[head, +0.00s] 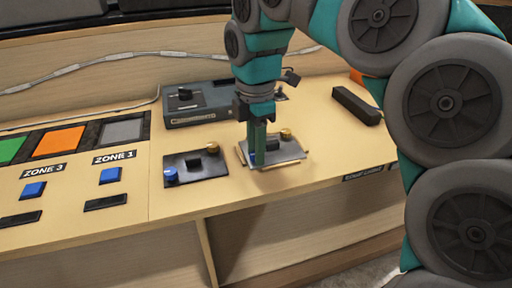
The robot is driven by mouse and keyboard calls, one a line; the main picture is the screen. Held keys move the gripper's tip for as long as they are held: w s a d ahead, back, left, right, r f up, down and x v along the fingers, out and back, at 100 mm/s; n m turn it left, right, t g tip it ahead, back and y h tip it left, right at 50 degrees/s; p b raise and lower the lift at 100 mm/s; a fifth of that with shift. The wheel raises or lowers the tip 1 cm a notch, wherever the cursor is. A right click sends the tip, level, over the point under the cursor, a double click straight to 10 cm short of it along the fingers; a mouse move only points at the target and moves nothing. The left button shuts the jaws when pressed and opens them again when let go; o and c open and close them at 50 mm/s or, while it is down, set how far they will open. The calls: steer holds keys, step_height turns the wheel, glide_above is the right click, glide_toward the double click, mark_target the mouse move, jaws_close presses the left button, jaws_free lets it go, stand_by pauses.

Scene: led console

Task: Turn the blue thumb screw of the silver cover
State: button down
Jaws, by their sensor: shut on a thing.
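The silver cover (285,153) is a flat grey plate with a black block in its middle and a gold thumb screw (286,134) at its right back. Its blue thumb screw (250,157) shows only in part at the left, between and beside my fingers. My gripper (257,158) points straight down from above and is shut on the blue thumb screw. The fingers hide most of the screw, so its turn angle cannot be seen.
A black cover (195,165) with a blue and a gold screw lies just left. A dark box (203,105) stands behind. A black bar (356,106) lies at right. Left are blue buttons (110,175) and coloured panels (58,141). The console's front edge is close.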

steer(key=shift+n, duration=0.5)
steer(key=c, duration=0.6)
jaws_free()
steer(key=shift+r, duration=0.1)
step_height(320, 180, up, 6)
steer(key=shift+d+r, duration=0.1)
steer(key=shift+r, duration=0.65)
